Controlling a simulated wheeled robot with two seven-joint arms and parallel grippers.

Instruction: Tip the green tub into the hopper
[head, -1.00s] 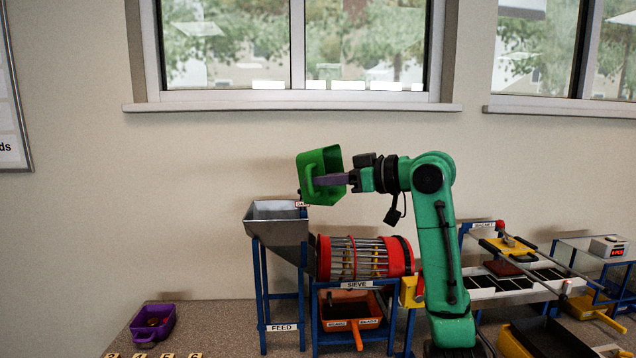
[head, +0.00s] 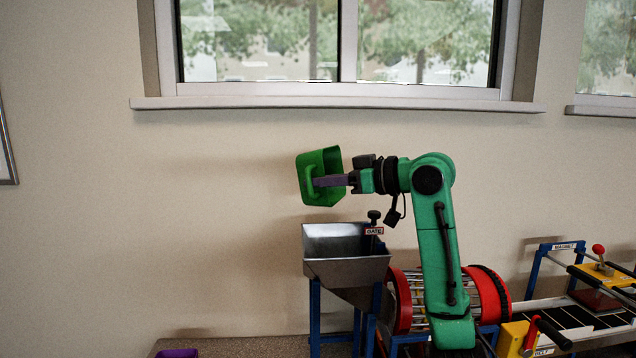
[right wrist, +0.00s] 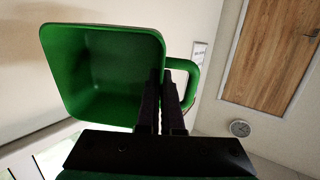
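My right gripper (head: 320,181) is shut on the handle of the green tub (head: 333,163) and holds it up in the air, tilted. The right wrist view shows the gripper's dark fingers (right wrist: 163,95) at the handle and the tub's plain green inside (right wrist: 100,70), where I make out no pieces. The grey metal hopper (head: 345,270) stands on a blue frame below the tub. The tub is above its rim with a clear gap in the picture, set toward the hopper's left side. My left gripper is not in view.
A black knob with a GATE label (head: 374,231) rises at the hopper's back right. The red sieve drum (head: 488,298) lies right of it, partly behind my right arm. A magnet stand (head: 562,247) is farther right. A purple tub (head: 177,353) shows at the bottom edge.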

